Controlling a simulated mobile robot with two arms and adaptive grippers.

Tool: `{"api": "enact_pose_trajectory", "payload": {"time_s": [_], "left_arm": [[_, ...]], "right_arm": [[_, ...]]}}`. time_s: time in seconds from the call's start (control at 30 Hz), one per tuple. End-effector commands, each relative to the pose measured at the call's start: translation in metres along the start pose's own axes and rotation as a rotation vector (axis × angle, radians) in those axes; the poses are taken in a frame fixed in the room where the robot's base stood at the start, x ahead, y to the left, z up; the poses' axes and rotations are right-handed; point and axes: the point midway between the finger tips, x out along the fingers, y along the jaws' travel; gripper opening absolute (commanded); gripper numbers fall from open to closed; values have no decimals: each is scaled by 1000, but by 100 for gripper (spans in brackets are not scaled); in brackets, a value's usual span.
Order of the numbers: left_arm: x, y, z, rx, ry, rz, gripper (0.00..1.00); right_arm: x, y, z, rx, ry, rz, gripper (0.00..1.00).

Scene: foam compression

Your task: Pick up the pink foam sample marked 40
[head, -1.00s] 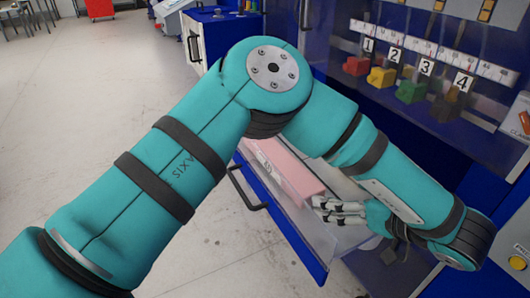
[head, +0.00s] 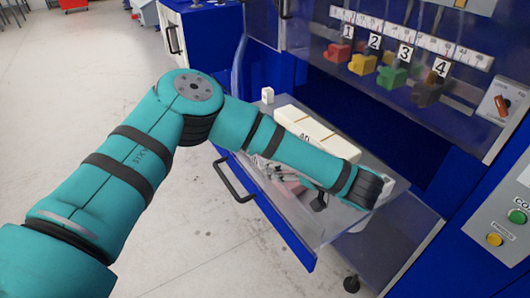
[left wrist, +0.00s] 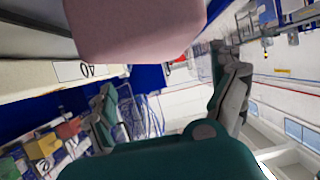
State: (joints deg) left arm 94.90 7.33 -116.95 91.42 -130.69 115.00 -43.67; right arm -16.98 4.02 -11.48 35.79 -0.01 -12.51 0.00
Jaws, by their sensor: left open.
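The pink foam sample (head: 291,187) shows only as a small patch beneath my left forearm in the head view; most of it is hidden. In the left wrist view a pink block (left wrist: 135,30) fills the top middle, close to the camera; no number is readable on its visible face. My left gripper (head: 272,172) is open at the pink patch, its fingers partly hidden by the forearm. I cannot tell whether they touch the foam. A cream block (head: 318,128) lies behind the forearm; a 40 label shows on a pale block (left wrist: 40,82) in the left wrist view. My right gripper is out of view.
An open drawer or tray (head: 318,238) with a black handle (head: 232,183) surrounds the samples. A small white block (head: 267,95) stands behind. Blue cabinet walls and a clear panel (head: 395,240) are at the right. Coloured numbered blocks (head: 362,63) hang above.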

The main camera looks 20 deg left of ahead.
Motion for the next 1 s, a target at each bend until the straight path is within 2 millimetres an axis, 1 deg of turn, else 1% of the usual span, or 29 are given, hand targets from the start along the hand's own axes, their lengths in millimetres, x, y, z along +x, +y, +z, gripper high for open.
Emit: {"api": "enact_pose_trajectory", "payload": {"time_s": [0.2,0.3,0.4,0.6,0.93,0.97,1.0], "left_arm": [[33,-6,6,-1,-3,-8,94],[44,-5,6,0,-1,-6,94],[48,-4,6,-1,0,-3,94],[48,-4,6,-1,0,-1,94],[48,-4,6,0,0,-1,51],[48,-4,6,0,0,-1,49],[48,-4,6,0,0,-1,48]], "right_arm": [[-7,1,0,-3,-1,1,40],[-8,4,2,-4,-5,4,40],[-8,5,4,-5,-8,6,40],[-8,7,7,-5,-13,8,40],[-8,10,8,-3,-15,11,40],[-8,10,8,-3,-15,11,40],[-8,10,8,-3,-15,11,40]]}}
